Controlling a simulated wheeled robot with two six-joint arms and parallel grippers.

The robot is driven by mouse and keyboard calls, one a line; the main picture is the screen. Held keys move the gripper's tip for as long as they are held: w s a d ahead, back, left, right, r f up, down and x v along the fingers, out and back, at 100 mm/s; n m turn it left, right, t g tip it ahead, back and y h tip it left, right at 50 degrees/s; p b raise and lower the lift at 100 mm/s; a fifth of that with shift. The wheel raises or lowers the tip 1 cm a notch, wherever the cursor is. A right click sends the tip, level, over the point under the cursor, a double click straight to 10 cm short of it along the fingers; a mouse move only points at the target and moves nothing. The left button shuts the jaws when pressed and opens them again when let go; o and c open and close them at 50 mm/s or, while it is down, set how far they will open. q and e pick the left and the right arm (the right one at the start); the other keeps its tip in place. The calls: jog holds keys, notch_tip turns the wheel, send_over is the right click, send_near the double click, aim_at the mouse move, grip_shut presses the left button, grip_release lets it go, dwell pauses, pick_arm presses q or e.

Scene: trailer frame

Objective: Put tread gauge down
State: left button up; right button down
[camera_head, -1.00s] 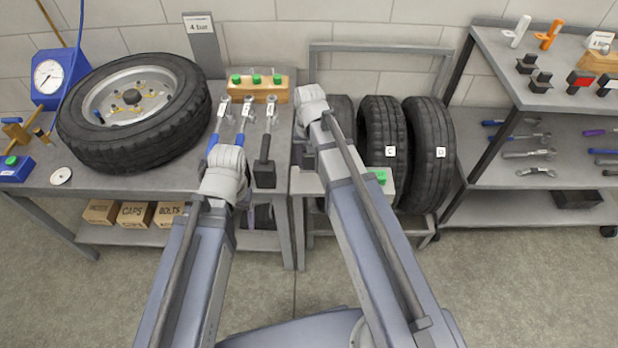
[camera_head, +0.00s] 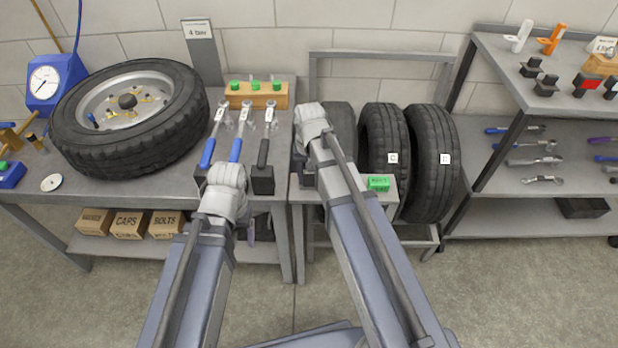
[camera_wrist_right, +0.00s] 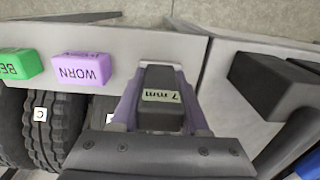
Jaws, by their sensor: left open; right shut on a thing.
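The tread gauge (camera_wrist_right: 160,98), a dark block with a pale label reading "7 mm", is between the fingers of my right gripper (camera_wrist_right: 160,92) in the right wrist view. It is over the small grey stand (camera_wrist_right: 210,45); I cannot tell whether its underside touches. In the head view the right wrist and arm largely hide my right gripper (camera_head: 307,178) and the gauge. My left gripper (camera_head: 240,203) is open at the front edge of the left bench (camera_head: 110,190), its fingers mostly hidden by the arm.
A purple "WORN" block (camera_wrist_right: 82,68) and a green block (camera_head: 379,183) stand on the stand, beside the gauge. Tires (camera_head: 432,160) stand behind. A black holder (camera_head: 262,180) and several wrenches (camera_head: 237,148) are on the left bench. A shelf (camera_head: 500,200) is at right.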

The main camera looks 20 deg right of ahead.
jog(key=c, duration=0.9)
grip_release()
jog(key=shift+f, duration=0.2)
pick_arm(q)
jog(key=shift+f, duration=0.1)
pick_arm(e)
jog(key=o, duration=0.5)
jog(key=shift+r, duration=0.15)
notch_tip(320, 180, up, 12)
jog(key=p, duration=1.2)
jog(key=shift+r, duration=0.1)
pick_arm(q)
notch_tip(320, 180, up, 12)
pick_arm(e)
jog(key=s+a+n+h, duration=0.1)
jog(key=s+a+n, duration=0.6)
jog(key=s+a, duration=0.3)
jog(key=s, duration=0.4)
jog(key=shift+s+a, duration=0.15)
jog(key=shift+a, duration=0.1)
pick_arm(q)
jog(key=shift+r, duration=0.25)
pick_arm(e)
jog(key=shift+r, duration=0.15)
